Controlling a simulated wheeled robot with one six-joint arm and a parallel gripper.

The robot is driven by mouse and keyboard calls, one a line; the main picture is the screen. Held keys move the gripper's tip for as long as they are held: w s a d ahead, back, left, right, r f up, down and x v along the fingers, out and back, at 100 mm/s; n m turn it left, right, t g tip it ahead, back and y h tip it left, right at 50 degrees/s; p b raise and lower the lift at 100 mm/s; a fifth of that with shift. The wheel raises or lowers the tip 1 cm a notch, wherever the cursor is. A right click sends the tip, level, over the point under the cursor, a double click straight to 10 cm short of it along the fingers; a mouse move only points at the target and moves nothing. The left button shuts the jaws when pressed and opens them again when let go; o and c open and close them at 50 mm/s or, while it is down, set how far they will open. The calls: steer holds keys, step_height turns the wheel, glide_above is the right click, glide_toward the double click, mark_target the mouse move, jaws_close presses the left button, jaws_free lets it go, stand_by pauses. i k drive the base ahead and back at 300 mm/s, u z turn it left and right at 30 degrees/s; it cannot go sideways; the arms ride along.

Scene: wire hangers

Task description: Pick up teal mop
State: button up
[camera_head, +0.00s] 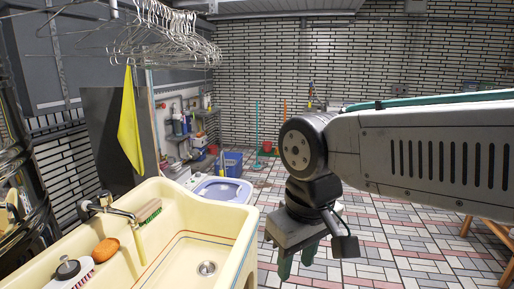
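A thin teal pole (257,125), which looks like the mop's handle, stands upright near the far brick wall. Its lower end is small and I cannot make out the mop head clearly. My arm reaches in from the right edge. My gripper (298,262) hangs pointing down in the lower middle, much nearer than the pole and a little right of it in the picture. The gripper touches nothing that I can see.
A cream sink (238,215) with a faucet, brush and sponge fills the lower left. Wire hangers (180,45) and a yellow cloth (129,122) hang above. An orange pole (284,122) and blue bucket (233,162) stand farther back. A wooden stool is at right. Middle tiles are clear.

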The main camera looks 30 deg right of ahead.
mark_target(255, 167)
steer(key=k, duration=0.6)
steer(key=z, duration=0.6)
steer(key=i, duration=1.6)
steer(key=z, duration=0.9)
steer(key=i, duration=1.95)
steer(key=u, duration=0.35)
steer(key=i, duration=1.95)
steer(key=u, duration=0.8)
steer(key=i, duration=0.7)
steer(key=z, duration=0.2)
steer(key=k, duration=1.15)
steer(key=z, duration=0.75)
